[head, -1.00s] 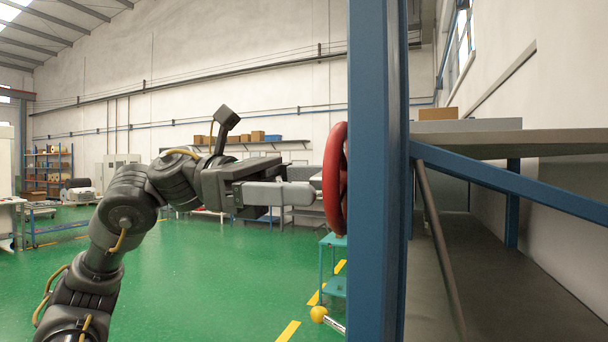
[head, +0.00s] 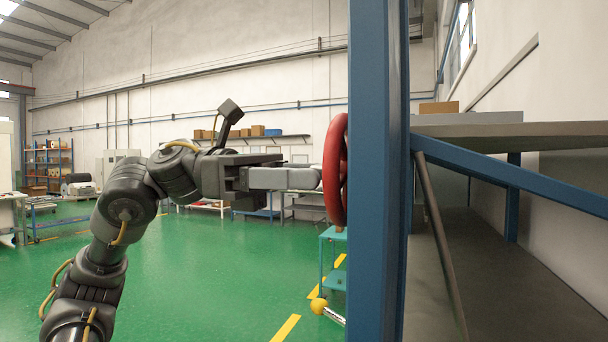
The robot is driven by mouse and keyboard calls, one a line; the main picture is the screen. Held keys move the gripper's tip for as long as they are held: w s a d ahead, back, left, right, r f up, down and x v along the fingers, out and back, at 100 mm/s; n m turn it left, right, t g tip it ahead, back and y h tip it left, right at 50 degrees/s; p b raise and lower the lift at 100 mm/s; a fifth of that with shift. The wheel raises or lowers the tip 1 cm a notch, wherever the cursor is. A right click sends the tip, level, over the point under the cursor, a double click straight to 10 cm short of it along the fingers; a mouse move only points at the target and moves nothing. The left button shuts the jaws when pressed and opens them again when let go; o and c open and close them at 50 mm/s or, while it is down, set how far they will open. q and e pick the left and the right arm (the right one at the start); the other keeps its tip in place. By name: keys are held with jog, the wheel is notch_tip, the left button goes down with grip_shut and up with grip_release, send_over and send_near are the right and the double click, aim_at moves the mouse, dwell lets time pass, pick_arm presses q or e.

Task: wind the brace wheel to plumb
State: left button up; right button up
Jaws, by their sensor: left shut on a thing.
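The red brace wheel (head: 333,170) is seen nearly edge-on in the head view, on the left side of a blue upright post (head: 378,200). The post hides part of it. My left gripper (head: 318,178) comes in level from the left, with its fingertips at the near-left rim of the wheel. It is shut on the wheel's rim, though the exact contact is partly hidden. My right gripper is not in view.
A sloping blue beam (head: 510,178) and a grey shelf (head: 530,133) fill the right side. A yellow ball-ended lever (head: 318,306) sticks out low beside the post. A teal cart (head: 333,262) stands behind. Green floor is clear on the left.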

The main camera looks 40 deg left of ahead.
pick_arm(q)
jog(key=n, duration=0.6)
jog(key=n+p, duration=0.1)
jog(key=n, duration=0.5)
jog(key=n+p, duration=0.1)
jog(key=n, duration=0.5)
jog(key=shift+s+d+r, duration=0.1)
jog(key=shift+s+r, duration=0.2)
jog(key=shift+n, duration=0.3)
jog(key=o, duration=1)
